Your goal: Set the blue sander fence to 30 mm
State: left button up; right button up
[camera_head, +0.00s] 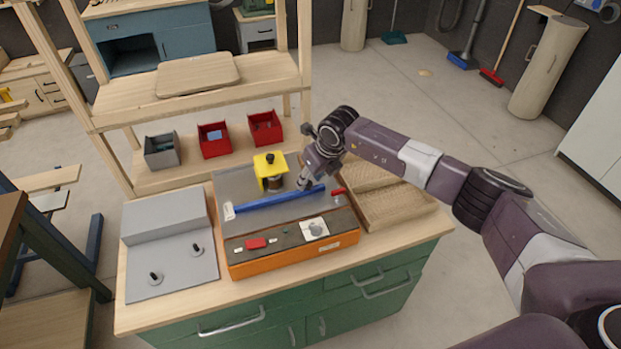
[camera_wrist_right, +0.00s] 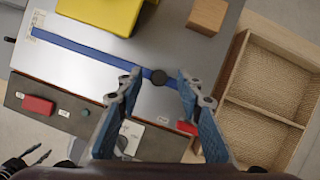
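The blue fence (camera_head: 270,201) lies across the grey top of the orange sander (camera_head: 295,257), with a white tag at its left end. My right gripper (camera_head: 304,184) is over this end. The fence setting cannot be read. A dark pronged shape cut off at the lower left of the wrist view may be my left gripper (camera_wrist_right: 32,157); its state is unclear.
A yellow-topped part (camera_head: 269,165) stands behind the fence. A wooden divided tray (camera_head: 405,208) is right of the sander, and a grey plate with two black knobs (camera_head: 170,268) is left. Red bins (camera_head: 214,141) and a grey bin (camera_head: 161,151) stand on the shelf behind.

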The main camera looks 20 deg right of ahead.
jog(key=v, duration=1.1)
jog(key=shift+r, duration=0.45)
